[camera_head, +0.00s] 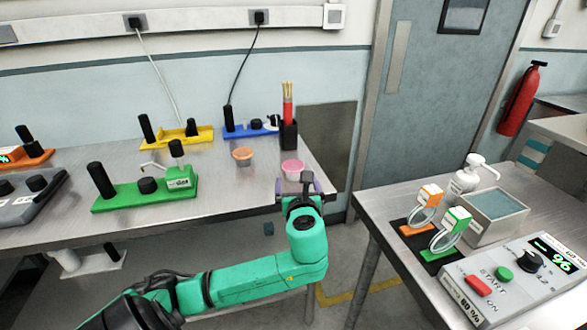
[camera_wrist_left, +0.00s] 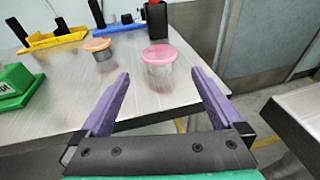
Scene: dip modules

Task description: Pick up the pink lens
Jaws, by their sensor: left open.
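The pink lens (camera_head: 292,167) looks like a small clear cup with a pink top, upright near the right end of the steel table. It also shows in the left wrist view (camera_wrist_left: 159,58), ahead of and between my open fingers. My left gripper (camera_head: 298,187) is open and empty at the table's front edge, just short of the pink lens. Its purple fingers show in the left wrist view (camera_wrist_left: 160,85). My right gripper is not in view.
An orange-topped cup (camera_head: 242,156) stands left of the pink lens. A black holder with red sticks (camera_head: 288,130) stands behind it. Green (camera_head: 150,195), yellow (camera_head: 180,138) and blue (camera_head: 250,132) modules sit further left and back. A gap separates the right table (camera_head: 385,180).

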